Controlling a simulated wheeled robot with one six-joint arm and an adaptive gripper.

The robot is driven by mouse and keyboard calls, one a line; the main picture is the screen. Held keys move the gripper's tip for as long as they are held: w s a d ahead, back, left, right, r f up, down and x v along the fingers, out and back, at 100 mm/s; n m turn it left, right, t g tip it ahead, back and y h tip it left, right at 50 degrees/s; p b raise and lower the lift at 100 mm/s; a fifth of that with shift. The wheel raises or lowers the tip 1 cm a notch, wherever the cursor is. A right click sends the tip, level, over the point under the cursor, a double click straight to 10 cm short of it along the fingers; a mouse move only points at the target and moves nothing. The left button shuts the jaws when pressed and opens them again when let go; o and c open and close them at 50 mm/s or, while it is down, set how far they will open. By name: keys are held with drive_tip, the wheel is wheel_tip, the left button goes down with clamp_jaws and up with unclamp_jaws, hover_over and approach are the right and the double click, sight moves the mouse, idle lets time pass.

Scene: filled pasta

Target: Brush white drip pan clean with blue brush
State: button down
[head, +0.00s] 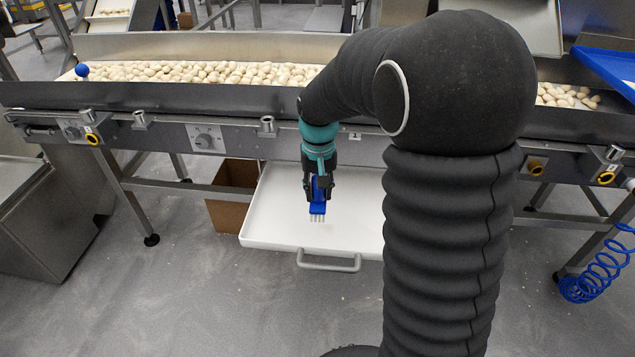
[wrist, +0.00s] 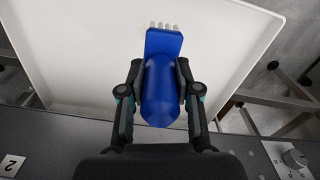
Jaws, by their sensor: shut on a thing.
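The white drip pan (head: 270,215) sits under the conveyor with its grey handle facing the front. I cannot tell whether the bristles touch the pan.
A conveyor (head: 180,95) carrying filled pasta (head: 220,72) runs above the pan. A cardboard box (head: 232,190) stands left of the pan. A coiled blue hose (head: 595,275) hangs at the right. The floor (head: 230,305) in front is open.

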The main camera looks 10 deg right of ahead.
sight(318, 209)
wheel_tip(318, 209, down, 7)
drive_tip(key=b, duration=0.4)
drive_tip(key=shift+r, duration=0.15)
drive_tip(key=shift+d+f, duration=0.15)
drive_tip(key=shift+f, duration=0.05)
drive_tip(key=shift+s+d+f+b, duration=0.15)
drive_tip(key=shift+s+d, duration=0.2)
drive_tip(key=shift+d, duration=0.6)
drive_tip(key=shift+s+d+r+b, duration=0.15)
drive_tip(key=shift+s+d, duration=0.15)
drive_tip(key=shift+d, duration=0.6)
drive_tip(key=shift+w+a, duration=0.3)
drive_tip(key=shift+a, duration=0.65)
drive_tip(key=shift+w+a, duration=0.3)
drive_tip(key=shift+a, duration=0.65)
drive_tip(key=shift+w+a+r+p, duration=0.15)
drive_tip(key=shift+r+p, duration=0.1)
drive_tip(key=shift+p, duration=0.3)
drive_tip(key=shift+r+p, duration=2)
drive_tip(key=shift+r, duration=1.8)
